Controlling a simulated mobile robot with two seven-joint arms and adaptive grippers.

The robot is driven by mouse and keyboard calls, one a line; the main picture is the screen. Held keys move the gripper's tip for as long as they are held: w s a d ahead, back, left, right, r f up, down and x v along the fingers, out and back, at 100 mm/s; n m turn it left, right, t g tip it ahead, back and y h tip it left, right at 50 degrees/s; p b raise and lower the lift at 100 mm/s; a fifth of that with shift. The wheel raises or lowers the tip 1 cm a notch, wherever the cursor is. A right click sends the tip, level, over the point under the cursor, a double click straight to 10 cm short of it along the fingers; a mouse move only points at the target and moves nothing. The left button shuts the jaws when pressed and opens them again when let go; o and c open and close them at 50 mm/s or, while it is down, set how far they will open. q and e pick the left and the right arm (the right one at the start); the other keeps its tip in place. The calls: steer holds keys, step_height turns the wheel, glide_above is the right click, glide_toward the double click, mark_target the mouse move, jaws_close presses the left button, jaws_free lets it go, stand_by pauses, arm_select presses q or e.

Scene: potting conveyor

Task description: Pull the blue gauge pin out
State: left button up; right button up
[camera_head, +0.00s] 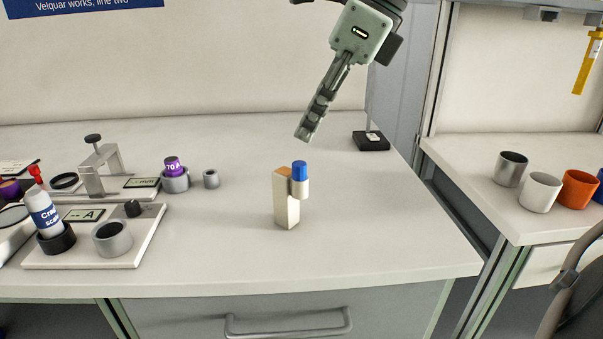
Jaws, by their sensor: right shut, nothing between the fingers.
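The blue gauge pin (299,169) stands upright in a small beige ring on the right side of a cream block (286,205), near the middle of the table. Only its blue top shows; the lower part is hidden in the ring. My right gripper (306,136) comes down from the top of the view. Its fingers are shut with nothing between them. Its tips appear above the pin in the picture and apart from it. My left gripper is not in view.
A white board (152,225) with cups and a bottle (43,212) stands at left, below a clamp stand (99,165). A black box (371,141) sits at the back right. Several cups, one orange (577,190), stand on the right bench. The table around the block is clear.

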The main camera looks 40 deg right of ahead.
steer(key=o, duration=0.4)
steer(key=v, duration=1.2)
